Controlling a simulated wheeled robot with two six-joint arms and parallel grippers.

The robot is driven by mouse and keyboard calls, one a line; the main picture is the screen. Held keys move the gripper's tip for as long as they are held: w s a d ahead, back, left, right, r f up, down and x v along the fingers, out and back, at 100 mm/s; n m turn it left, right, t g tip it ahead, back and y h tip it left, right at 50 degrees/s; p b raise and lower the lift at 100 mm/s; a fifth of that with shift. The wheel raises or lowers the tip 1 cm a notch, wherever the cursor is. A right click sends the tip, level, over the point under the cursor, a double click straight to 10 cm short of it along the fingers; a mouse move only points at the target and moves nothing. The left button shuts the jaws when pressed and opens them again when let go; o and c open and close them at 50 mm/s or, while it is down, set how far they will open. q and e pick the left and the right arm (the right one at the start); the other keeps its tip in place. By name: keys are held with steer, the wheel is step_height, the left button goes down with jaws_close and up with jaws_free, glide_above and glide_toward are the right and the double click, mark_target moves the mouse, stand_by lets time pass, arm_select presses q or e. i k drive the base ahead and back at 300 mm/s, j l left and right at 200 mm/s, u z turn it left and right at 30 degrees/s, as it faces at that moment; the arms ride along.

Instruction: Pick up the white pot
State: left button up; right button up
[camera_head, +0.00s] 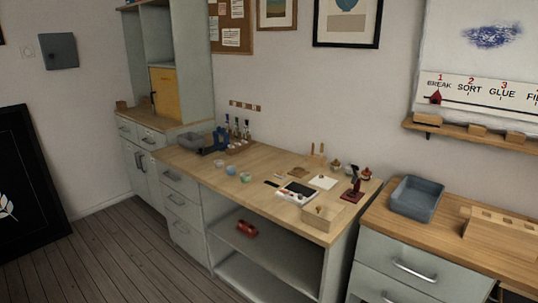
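Several small round pots stand in a loose group on the wooden top of the long workbench (262,158), left of its middle. A pale, whitish one (219,162) is at the left of the group. A bluish one (231,170) is beside it, and a greenish one (246,177) is to the right. They are too small for me to tell for certain which is the white pot. Neither of my grippers is in view.
A grey bin (196,141) and bottles (236,130) stand behind the pots. A white device (296,193), a dark red press (352,187) and a wooden box (318,217) are to the right. A blue-grey tray (416,198) sits on the right-hand bench. The floor (110,255) in front is clear.

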mark_target(219, 164)
steer(key=i+j+z, duration=0.2)
steer(key=z, duration=0.2)
steer(key=i+j+z, duration=0.1)
steer(key=j+z, duration=0.3)
steer(key=i+j+z, duration=0.1)
steer(key=j+z, duration=0.3)
steer(key=i+j+z, duration=0.15)
steer(key=j+z, duration=0.15)
steer(key=j, duration=1.15)
steer(key=j+z, duration=0.3)
steer(key=j, duration=1.1)
